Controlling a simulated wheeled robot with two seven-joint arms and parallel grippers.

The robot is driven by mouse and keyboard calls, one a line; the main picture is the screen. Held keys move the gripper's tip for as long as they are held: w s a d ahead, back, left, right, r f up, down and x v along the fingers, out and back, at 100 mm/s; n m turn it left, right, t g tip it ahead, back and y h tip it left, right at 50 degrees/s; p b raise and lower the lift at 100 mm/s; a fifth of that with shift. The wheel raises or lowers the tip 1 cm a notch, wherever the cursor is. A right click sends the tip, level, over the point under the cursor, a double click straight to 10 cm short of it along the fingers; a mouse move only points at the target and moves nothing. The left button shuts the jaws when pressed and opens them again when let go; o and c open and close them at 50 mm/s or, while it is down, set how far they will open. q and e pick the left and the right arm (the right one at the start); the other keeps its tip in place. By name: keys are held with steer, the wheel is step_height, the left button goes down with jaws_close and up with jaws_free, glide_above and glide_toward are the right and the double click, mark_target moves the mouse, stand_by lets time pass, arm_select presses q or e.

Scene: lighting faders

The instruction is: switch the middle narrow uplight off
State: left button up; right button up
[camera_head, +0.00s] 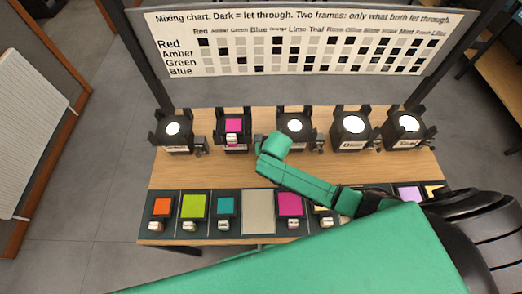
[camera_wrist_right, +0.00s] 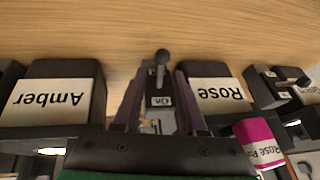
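The second uplight from the left (camera_head: 234,145), black with a pink frame on top, stands in a row on the wooden table. In the right wrist view its plate reads "Rose" (camera_wrist_right: 217,94), upside down. Beside it a small switch (camera_wrist_right: 160,78) with a dark lever shows an "On" label. My right gripper (camera_wrist_right: 160,108) has its two fingers apart, one on each side of this switch; contact cannot be told. My left gripper is not in view.
The "Amber" uplight (camera_wrist_right: 50,97) stands close on the other side of the fingers. Several uplights show bright white tops, including the leftmost (camera_head: 173,129) and the fourth (camera_head: 352,125). Coloured frames lie in a front rack (camera_head: 258,212). A mixing chart (camera_head: 300,45) stands behind.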

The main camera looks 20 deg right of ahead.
steer(key=v, duration=1.4)
steer(key=shift+r, duration=0.3)
